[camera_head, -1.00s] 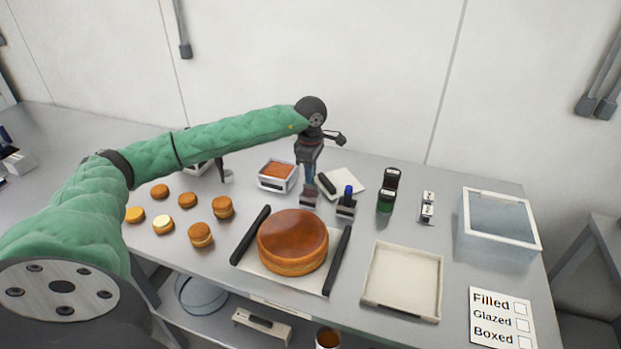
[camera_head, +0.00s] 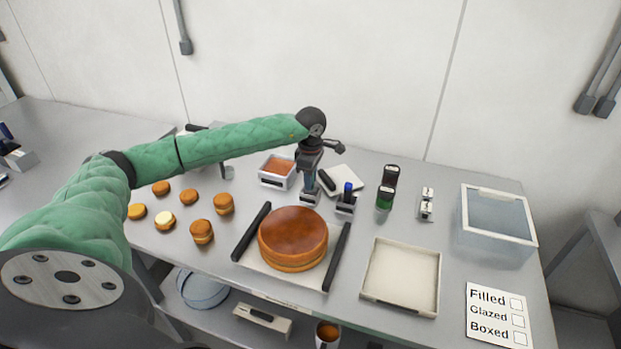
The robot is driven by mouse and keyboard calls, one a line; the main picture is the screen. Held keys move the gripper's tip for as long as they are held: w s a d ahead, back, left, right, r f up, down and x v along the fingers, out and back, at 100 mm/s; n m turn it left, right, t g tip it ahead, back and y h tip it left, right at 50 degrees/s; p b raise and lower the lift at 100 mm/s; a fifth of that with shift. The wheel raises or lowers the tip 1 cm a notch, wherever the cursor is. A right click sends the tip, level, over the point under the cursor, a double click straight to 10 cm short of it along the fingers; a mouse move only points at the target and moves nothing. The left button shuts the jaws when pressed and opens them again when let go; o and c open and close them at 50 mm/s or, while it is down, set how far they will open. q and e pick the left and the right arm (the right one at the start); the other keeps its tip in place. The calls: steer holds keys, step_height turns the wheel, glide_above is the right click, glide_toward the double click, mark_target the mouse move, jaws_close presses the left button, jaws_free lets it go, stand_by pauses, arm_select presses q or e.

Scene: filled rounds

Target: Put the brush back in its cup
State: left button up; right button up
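My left gripper (camera_head: 309,170) points down at the back middle of the table. It appears shut on the blue handle of the brush (camera_head: 310,181), which is upright under the fingers. The brush's lower end meets a small grey cup (camera_head: 310,198); the bristles are hidden, and I cannot tell how deep they sit in it. A second small grey holder (camera_head: 346,208) with a blue-topped item stands just to the right. My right gripper is not in view.
A large round glazed cake (camera_head: 292,238) sits in front between dark rails. An orange-filled tray (camera_head: 278,171) stands left of the gripper, several small buns further left. A green-and-black stamp (camera_head: 386,188), an empty beige tray (camera_head: 402,278) and a clear lidded box (camera_head: 497,220) are on the right.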

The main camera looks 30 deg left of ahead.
arm_select(q)
steer(key=shift+o, duration=0.7)
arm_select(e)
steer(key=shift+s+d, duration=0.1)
arm_select(q)
steer(key=shift+r, duration=0.2)
steer(key=shift+r, duration=0.25)
step_height(320, 180, up, 2)
steer(key=shift+r+b, duration=0.1)
steer(key=shift+b, duration=0.65)
step_height(320, 180, up, 8)
steer(key=b, duration=0.3)
steer(key=shift+f, duration=0.25)
steer(key=shift+r+b, duration=0.4)
steer(key=shift+r, duration=0.45)
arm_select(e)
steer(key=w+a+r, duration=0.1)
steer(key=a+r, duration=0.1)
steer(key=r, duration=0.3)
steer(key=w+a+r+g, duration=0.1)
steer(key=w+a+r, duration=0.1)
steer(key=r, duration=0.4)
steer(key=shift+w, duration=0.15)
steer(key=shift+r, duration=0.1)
